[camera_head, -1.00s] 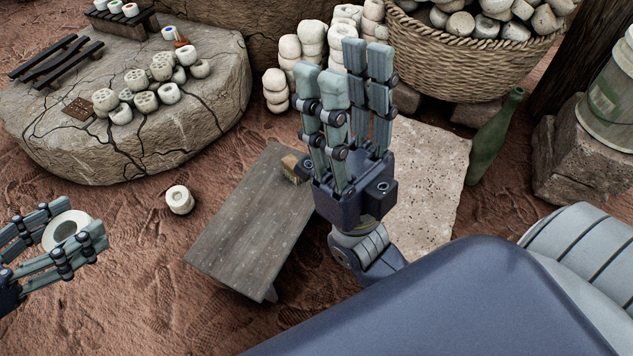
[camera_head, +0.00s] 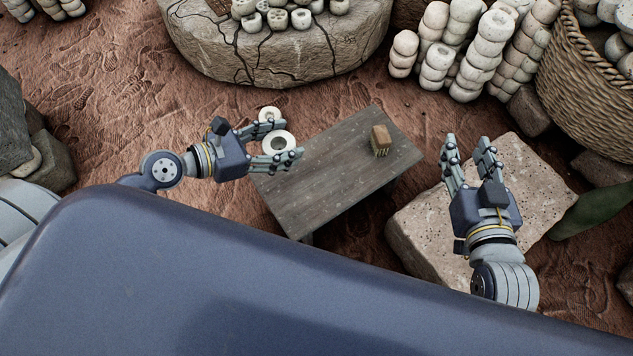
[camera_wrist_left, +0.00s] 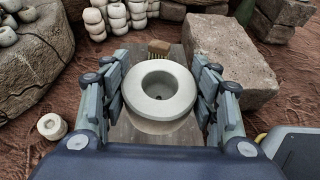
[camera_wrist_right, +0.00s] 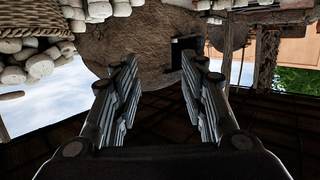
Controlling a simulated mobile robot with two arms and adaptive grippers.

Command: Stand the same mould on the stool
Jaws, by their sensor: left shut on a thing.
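A pale ring-shaped mould (camera_head: 278,134) with a round hole is held between the fingers of my left gripper (camera_head: 292,139). In the left wrist view the mould (camera_wrist_left: 184,98) sits between both finger sets, its hole facing the camera. The stool (camera_head: 335,175) is a dark wooden bench in the middle of the head view. The mould is over the stool's left end; the stool top (camera_wrist_left: 128,132) shows below it in the left wrist view, and the mould looks raised above it. My right gripper (camera_head: 467,144) is open and empty over a pale stone slab.
A small brown brush (camera_head: 381,140) stands on the stool's right part. Another pale mould (camera_head: 268,114) is on the ground just beyond the left gripper. The stone slab (camera_head: 410,230), stacked moulds (camera_head: 470,60) and a basket (camera_head: 580,90) are to the right. The stool's middle is clear.

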